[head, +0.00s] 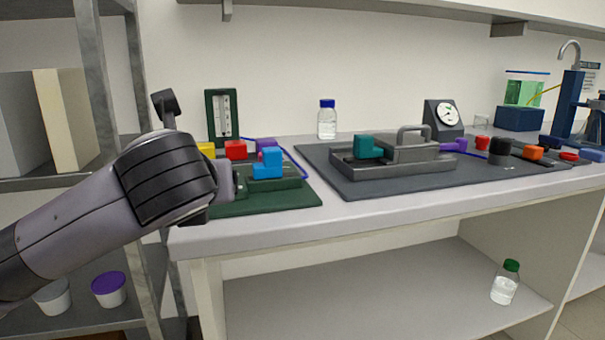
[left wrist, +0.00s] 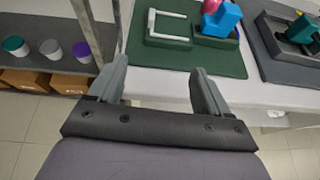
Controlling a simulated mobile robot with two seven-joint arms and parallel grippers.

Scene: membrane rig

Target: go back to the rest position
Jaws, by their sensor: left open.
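My left arm comes in from the left in the head view, with its gripper (head: 226,186) at the front left corner of the bench, beside the green mat (head: 262,206). The left wrist view shows the two fingers of this gripper (left wrist: 160,75) wide apart with nothing between them. They are over the bench's front left edge, short of the green mat (left wrist: 188,62). In the head view the wrist hides the mat's left part. My right gripper is in neither view.
A blue valve-like block (head: 267,164) stands on the mat's fixture, close right of my gripper. A metal shelf rack (head: 140,80) stands left, near my arm. A grey tray (head: 350,168) sits further right on a dark mat. The floor before the bench (left wrist: 300,163) is clear.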

